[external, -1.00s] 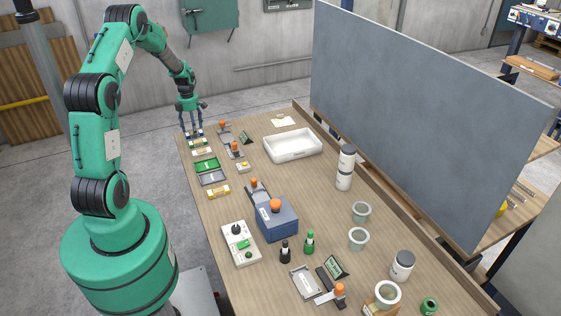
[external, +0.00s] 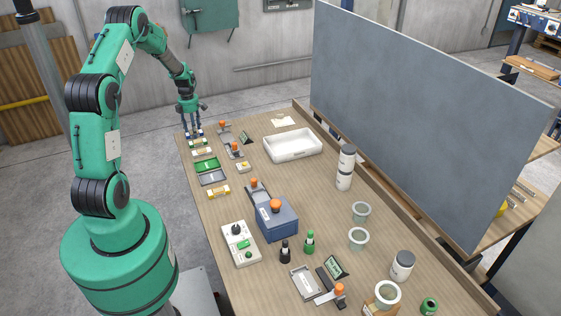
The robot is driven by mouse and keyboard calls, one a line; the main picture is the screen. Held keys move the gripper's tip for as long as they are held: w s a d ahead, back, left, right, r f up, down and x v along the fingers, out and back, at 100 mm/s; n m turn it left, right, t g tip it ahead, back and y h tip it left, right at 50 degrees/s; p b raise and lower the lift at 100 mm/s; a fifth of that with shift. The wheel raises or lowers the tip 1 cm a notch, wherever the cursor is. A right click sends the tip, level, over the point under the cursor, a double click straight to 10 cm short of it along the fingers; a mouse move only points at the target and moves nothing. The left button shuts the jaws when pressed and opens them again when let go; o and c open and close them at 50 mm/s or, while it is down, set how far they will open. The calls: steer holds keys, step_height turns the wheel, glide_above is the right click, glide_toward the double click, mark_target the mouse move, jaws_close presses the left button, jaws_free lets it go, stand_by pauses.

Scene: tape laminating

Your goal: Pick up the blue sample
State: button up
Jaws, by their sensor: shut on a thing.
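My gripper (external: 192,131) points down at the far left corner of the wooden table (external: 330,235). Its fingers are shut on the blue sample (external: 195,134), a small strip of which only a little shows. The sample is at about table height, and I cannot tell whether it still touches the table. The fingers hide part of it.
Close in front lie a green-marked sample (external: 198,143), a pale sample (external: 202,152), a green tray (external: 207,165), a grey tray (external: 212,178) and a yellow sample (external: 218,192). Orange-knobbed clamps (external: 224,126) stand to the right. A white bin (external: 293,146) is farther right.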

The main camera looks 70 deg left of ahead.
steer(key=shift+r, duration=0.1)
steer(key=shift+r, duration=0.55)
steer(key=shift+s+d+r+p, duration=0.1)
steer(key=shift+d+r+p, duration=0.15)
steer(key=shift+r, duration=0.35)
steer(key=shift+s+d+r+p, duration=0.1)
steer(key=shift+r+p, duration=0.15)
steer(key=shift+r, duration=0.35)
steer(key=s+d, duration=0.2)
steer(key=d, duration=0.2)
steer(key=s+d+r+p, duration=0.1)
steer(key=s+d, duration=0.2)
steer(key=d, duration=0.1)
steer(key=s+d, duration=0.3)
steer(key=d, duration=0.1)
steer(key=shift+d+r, duration=0.15)
steer(key=shift+d, duration=0.25)
